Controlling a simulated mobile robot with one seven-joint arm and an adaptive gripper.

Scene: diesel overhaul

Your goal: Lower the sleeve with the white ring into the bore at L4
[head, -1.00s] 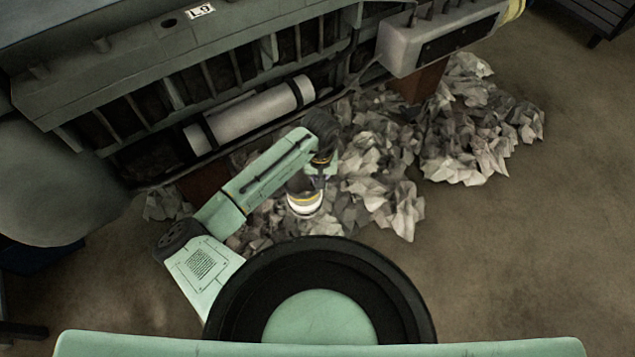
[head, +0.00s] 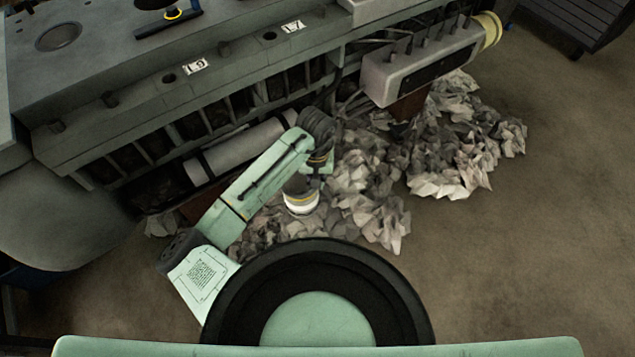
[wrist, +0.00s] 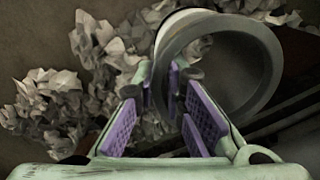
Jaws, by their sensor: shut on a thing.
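The sleeve with the white ring (head: 301,204) hangs from my gripper (head: 316,180), low beside the engine block and in front of crumpled paper. The white band is at its lower end in the head view, with a thin yellow line above it. In the wrist view, my gripper (wrist: 176,95) has its purple-padded fingers shut on the wall of the sleeve (wrist: 267,62), whose round open end shows. The engine block's top deck (head: 120,62) is at upper left. A round bore (head: 58,37) shows there. I cannot make out an L4 label.
Small white labels (head: 195,67) mark the block's side ledge. A dark item with a yellow ring (head: 172,14) sits on the deck. A pale cylinder (head: 240,148) lies along the block's side. Crumpled paper (head: 455,150) covers the floor near the block. Floor at right (head: 560,230) is clear.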

